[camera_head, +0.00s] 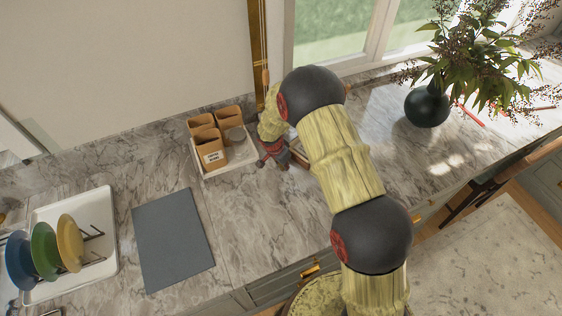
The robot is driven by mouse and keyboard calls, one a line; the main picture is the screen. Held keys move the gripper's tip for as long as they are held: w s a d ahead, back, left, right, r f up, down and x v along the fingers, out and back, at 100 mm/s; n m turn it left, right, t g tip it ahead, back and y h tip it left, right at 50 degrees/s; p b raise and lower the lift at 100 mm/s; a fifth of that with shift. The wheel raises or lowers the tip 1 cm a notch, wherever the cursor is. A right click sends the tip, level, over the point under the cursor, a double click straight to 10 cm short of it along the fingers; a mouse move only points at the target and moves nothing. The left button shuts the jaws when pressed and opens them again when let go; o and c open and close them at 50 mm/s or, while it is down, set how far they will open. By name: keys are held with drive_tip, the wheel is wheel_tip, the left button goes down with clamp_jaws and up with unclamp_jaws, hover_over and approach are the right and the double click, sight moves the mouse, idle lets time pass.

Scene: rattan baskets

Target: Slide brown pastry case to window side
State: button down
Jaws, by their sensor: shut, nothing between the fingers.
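A brown, low, case-like thing (298,154) shows beside my gripper, largely hidden behind my arm; it may be the pastry case, but I cannot tell for sure. My gripper (272,163) is shut and empty, low over the marble counter, between this brown thing and a white tray (205,174). Whether it touches the brown thing is unclear. The window (345,35) is at the top, above and to the right of my gripper.
A grey mat (172,240) and a plate rack (85,262) lie further left. A dark vase (427,105) with foliage stands right. Counter is clear in front of the tray.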

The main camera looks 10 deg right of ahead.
sight(295, 156)
drive_tip(key=shift+w+d+r+p, duration=0.15)
drive_tip(key=shift+w+d, duration=0.3)
drive_tip(key=shift+d, duration=0.2)
drive_tip(key=shift+w+d+r+p, duration=0.1)
drive_tip(key=shift+w+d+p, duration=0.05)
drive_tip(key=shift+w+d, duration=0.4)
drive_tip(key=shift+s+d, duration=0.1)
drive_tip(key=shift+w+d+f+b, duration=0.1)
drive_tip(key=shift+w+d+b, duration=0.2)
drive_tip(key=shift+d+b, duration=0.25)
drive_tip(key=shift+w+d+f+b, duration=0.1)
drive_tip(key=shift+w+d+b, duration=0.2)
drive_tip(key=shift+d+b, duration=0.2)
drive_tip(key=shift+w+d+r, duration=0.15)
drive_tip(key=shift+d, duration=0.1)
